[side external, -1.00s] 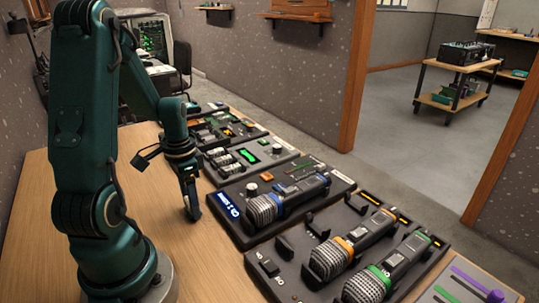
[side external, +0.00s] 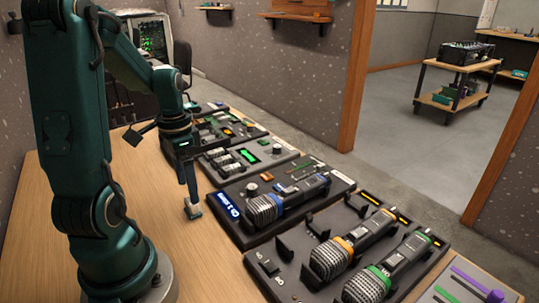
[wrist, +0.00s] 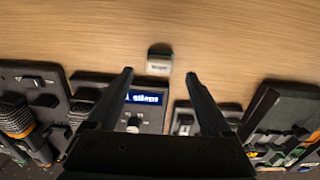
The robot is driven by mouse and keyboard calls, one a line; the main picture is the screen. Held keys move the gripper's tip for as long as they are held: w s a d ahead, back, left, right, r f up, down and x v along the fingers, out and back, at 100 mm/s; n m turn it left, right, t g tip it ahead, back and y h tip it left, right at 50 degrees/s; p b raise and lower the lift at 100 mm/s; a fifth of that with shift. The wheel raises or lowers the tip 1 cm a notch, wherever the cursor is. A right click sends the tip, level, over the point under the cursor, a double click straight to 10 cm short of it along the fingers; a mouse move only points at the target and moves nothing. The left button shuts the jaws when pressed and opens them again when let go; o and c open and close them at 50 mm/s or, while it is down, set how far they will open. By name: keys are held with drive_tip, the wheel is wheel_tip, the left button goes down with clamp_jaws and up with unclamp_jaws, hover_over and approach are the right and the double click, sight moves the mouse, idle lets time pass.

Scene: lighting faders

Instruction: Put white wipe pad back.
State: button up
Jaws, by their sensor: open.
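The white wipe pad (side external: 193,211) is a small pale block on the bare wood in the side view, left of the microphone panels. My gripper (side external: 189,192) points down just over the pad. In the wrist view my gripper (wrist: 160,73) has its two fingers wide apart, with nothing between them. The pad shows just beyond the fingertips, apart from both fingers. The exact height gap is hard to tell.
A dark panel with a blue label (side external: 229,205) and a blue-banded microphone (side external: 287,199) stands right of the pad. Microphones with orange (side external: 350,246) and green (side external: 385,268) bands lie on a nearer panel. The wood tabletop (side external: 185,262) around the pad is clear.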

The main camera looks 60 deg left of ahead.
wheel_tip(320, 180, up, 6)
drive_tip(key=d+r+t, duration=0.2)
drive_tip(key=d, duration=0.7)
drive_tip(key=d+r+t, duration=0.1)
drive_tip(key=d+t, duration=0.2)
drive_tip(key=d, duration=0.6)
drive_tip(key=shift+s+r+t, duration=0.2)
drive_tip(key=shift+r+t, duration=0.1)
drive_tip(key=shift+r, duration=0.1)
